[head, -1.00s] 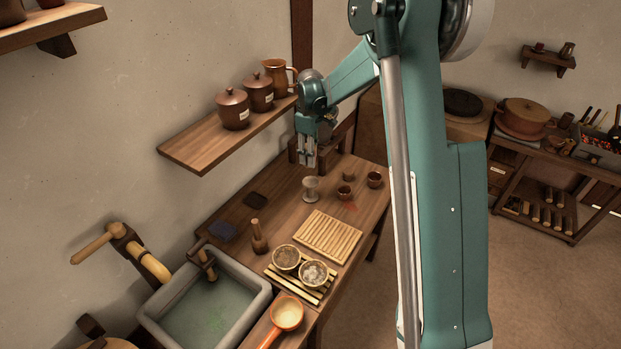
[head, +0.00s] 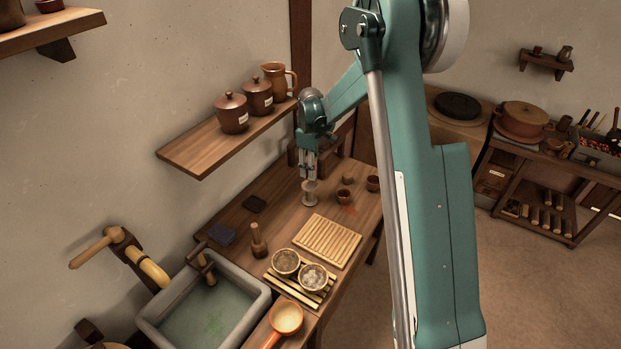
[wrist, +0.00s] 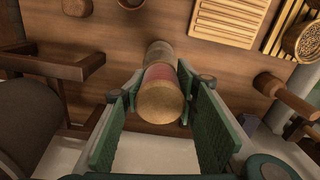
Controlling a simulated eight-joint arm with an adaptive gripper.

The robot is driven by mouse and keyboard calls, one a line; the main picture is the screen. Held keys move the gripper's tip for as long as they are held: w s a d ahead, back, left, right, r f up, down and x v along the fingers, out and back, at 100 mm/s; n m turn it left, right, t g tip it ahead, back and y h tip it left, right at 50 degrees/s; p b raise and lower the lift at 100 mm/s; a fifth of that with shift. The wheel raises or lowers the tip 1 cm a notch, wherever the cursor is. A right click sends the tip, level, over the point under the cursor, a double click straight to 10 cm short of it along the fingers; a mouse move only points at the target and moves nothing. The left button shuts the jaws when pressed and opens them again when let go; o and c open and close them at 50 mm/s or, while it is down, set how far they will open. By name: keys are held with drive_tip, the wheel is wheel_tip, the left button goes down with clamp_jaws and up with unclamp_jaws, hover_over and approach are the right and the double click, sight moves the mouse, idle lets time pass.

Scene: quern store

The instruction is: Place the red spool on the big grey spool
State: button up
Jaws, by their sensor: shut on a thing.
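The red spool (wrist: 157,73), with a tan round end facing the camera, sits between the fingertips of my gripper (wrist: 160,88) in the wrist view. My gripper is shut on it. Beyond the red spool and in line with it, the big grey spool (wrist: 160,48) shows in part; the rest is hidden. In the head view, the big grey spool (head: 309,198) stands upright on the table, with my gripper (head: 308,176) pointing down just above it. The red spool is hard to make out there. I cannot tell whether the two spools touch.
A wall shelf (head: 215,145) with jars is left of my gripper. A chair-like wooden frame (wrist: 70,70) is close in the wrist view.

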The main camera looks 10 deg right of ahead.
drive_tip(key=shift+f, duration=0.4)
drive_tip(key=shift+f, duration=1.9)
drive_tip(key=shift+f, duration=0.15)
drive_tip(key=o, duration=0.9)
drive_tip(key=shift+o, duration=0.2)
drive_tip(key=shift+r, duration=0.2)
wheel_tip(320, 180, up, 12)
